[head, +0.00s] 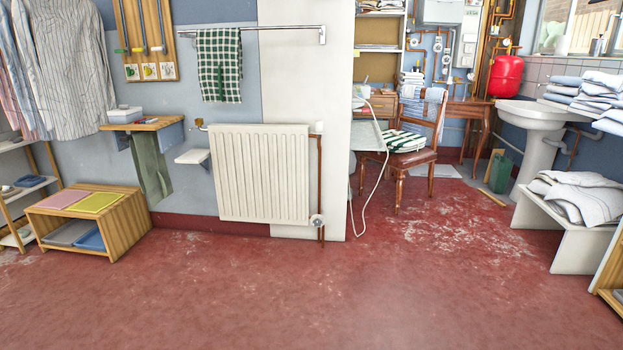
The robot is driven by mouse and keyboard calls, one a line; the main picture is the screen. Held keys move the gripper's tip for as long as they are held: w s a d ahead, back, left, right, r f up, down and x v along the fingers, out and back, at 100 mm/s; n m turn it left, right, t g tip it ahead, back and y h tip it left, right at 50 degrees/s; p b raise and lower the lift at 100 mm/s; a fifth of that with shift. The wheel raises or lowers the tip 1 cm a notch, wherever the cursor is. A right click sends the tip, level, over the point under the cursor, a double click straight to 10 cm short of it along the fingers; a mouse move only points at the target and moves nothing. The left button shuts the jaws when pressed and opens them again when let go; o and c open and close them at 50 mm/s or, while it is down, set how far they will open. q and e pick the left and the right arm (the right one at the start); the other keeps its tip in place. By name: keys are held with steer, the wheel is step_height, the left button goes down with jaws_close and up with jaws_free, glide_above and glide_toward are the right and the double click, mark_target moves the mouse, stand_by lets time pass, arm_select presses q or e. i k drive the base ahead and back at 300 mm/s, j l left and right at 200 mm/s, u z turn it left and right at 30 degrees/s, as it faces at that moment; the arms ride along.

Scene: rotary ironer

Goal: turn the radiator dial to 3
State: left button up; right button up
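The white ribbed radiator (262,175) hangs on the wall left of the picture's middle. A small round whitish-grey knob (317,220) sits at its lower right corner, by the copper pipe (320,180). A small white fitting (319,127) sits at its upper right corner. I cannot tell for certain which of the two is the dial, and no numbers are readable at this size. Neither of my grippers is in view.
The red floor (300,290) in front of the radiator is clear. A wooden bench (90,220) stands left, a chair (400,165) and a hanging pale hose (362,190) right. A white bench with folded cloths (575,220) is far right. A towel rail (280,28) hangs above.

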mark_target(318, 127)
steer(key=i+j, duration=0.2)
steer(key=i, duration=0.25)
steer(key=i+j+z, duration=0.15)
steer(key=i, duration=0.3)
steer(key=i+j, duration=0.35)
steer(key=i+j+u, duration=0.1)
steer(key=i, duration=0.75)
steer(key=i+j+u, duration=0.15)
steer(key=i, duration=0.7)
